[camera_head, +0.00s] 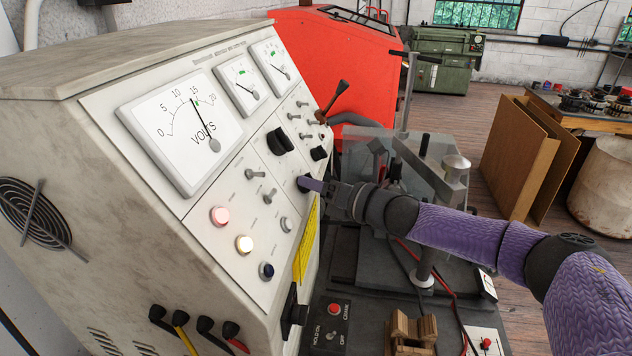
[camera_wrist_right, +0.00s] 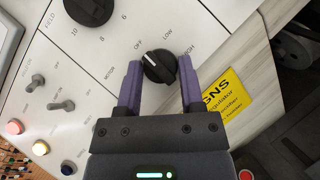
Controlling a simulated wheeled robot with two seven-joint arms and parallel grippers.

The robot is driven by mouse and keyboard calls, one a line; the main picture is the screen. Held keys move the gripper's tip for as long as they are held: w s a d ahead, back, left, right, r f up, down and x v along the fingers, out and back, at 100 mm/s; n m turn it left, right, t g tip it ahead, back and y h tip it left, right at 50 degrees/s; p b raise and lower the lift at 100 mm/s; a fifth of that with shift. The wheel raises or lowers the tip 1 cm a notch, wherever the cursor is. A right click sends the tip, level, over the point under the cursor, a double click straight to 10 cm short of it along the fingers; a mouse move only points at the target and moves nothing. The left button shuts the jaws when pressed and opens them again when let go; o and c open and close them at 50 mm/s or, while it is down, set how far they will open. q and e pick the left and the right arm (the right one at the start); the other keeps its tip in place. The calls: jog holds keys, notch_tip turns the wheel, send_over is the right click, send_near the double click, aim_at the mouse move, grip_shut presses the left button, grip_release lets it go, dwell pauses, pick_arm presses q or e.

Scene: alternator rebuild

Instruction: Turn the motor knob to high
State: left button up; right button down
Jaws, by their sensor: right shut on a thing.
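The black motor knob (camera_wrist_right: 159,66) sits on the pale sloping panel in the right wrist view, with OFF, LOW and HIGH printed around its upper side. My left gripper is not in view.
The test bench panel (camera_head: 208,205) carries a volts dial (camera_head: 180,130), smaller dials, toggle switches and indicator lights. A black field knob (camera_head: 280,141) is above the gripper. A yellow sign (camera_wrist_right: 225,97) is beside the fingers. A clamp fixture (camera_head: 455,180) stands close to my right arm.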

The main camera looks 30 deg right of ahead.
jog(key=shift+w+a+r+m+g+h+p, duration=0.15)
jog(key=shift+m+g+h+p, duration=1.15)
jog(key=shift+m+p, duration=1.45)
jog(key=shift+r+m+g+h+p, duration=0.25)
jog(key=shift+m+g+h+p, duration=1.05)
jog(key=shift+m, duration=2.55)
jog(key=shift+w+a+r+m+g+h+p, duration=0.15)
jog(key=shift+m+g+h+p, duration=0.55)
jog(key=shift+m+g+p, duration=1.75)
jog(key=shift+r+m+t, duration=0.1)
jog(key=shift+m+t, duration=0.25)
jog(key=shift+m, duration=0.6)
jog(key=shift+c, duration=1.1)
grip_release()
jog(key=shift+d, duration=0.1)
